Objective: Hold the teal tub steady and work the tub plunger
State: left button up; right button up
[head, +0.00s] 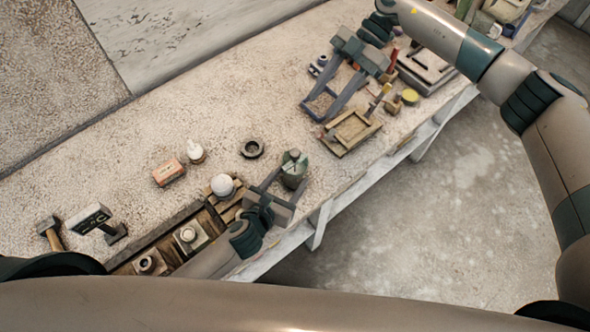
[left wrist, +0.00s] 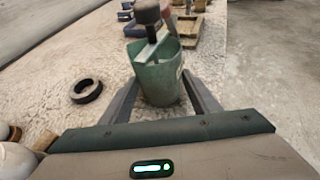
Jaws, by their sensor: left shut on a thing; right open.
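The teal tub (head: 294,178) stands on the bench near its front edge. In the left wrist view the tub (left wrist: 158,82) stands upright between my left fingers. The tub plunger (left wrist: 147,14) has a dark knob on a stem above a pale crossbar at the tub's mouth; its lower part is hidden inside. In the head view its dark knob (head: 294,154) shows on top. My left gripper (head: 281,179) is shut on the tub. My right gripper (head: 328,105) is open, low over the bench farther up and right, apart from the tub.
A wooden tray (head: 351,133) lies beside my right gripper. A dark ring (head: 252,148), a white bottle (head: 195,151), a reddish box (head: 168,172) and a white sphere (head: 222,185) lie left of the tub. A hammer (head: 50,233) is at far left. Bench between tub and tray is clear.

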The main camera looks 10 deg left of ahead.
pick_arm(q)
jog(key=o, duration=1.7)
jog(key=shift+s+a, duration=0.1)
jog(key=shift+s, duration=0.05)
jog(key=shift+v, duration=3.35)
jog(key=shift+r, duration=0.1)
jog(key=v, duration=1.2)
